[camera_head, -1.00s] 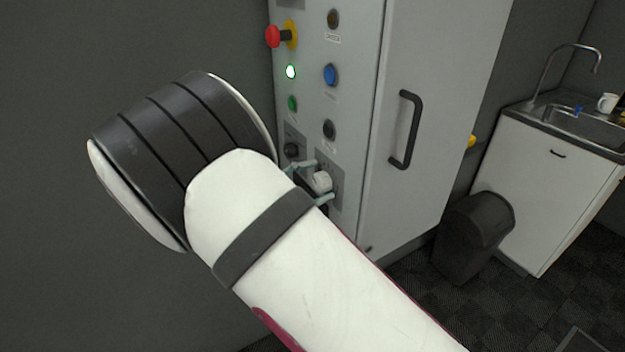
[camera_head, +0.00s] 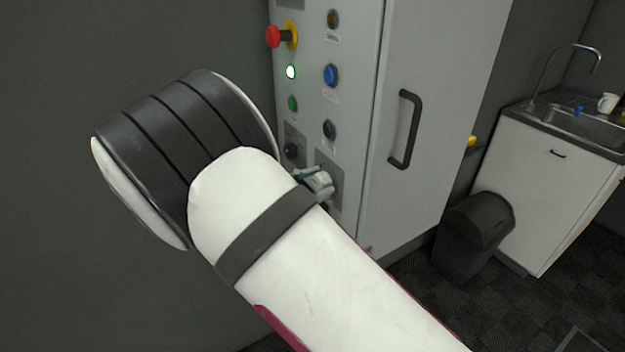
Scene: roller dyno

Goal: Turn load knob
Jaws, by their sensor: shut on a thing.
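The grey control cabinet (camera_head: 355,100) stands ahead with a column of controls on its narrow front panel. A white knob (camera_head: 321,180) sits low on that panel, on a darker plate. My gripper (camera_head: 318,183) has its pale fingertips closed around the white knob. My white and black arm hides most of the gripper and the lower part of the plate. A black knob (camera_head: 291,150) is just up and left of the white knob, apart from my fingers. I cannot read the labels, so I cannot tell the knob's setting.
Above are a red emergency button (camera_head: 273,36), a lit green lamp (camera_head: 290,72), a blue button (camera_head: 330,75) and a black button (camera_head: 329,129). The cabinet door's handle (camera_head: 406,130) protrudes to the right. A dark bin (camera_head: 474,232) and a sink unit (camera_head: 555,165) stand farther right.

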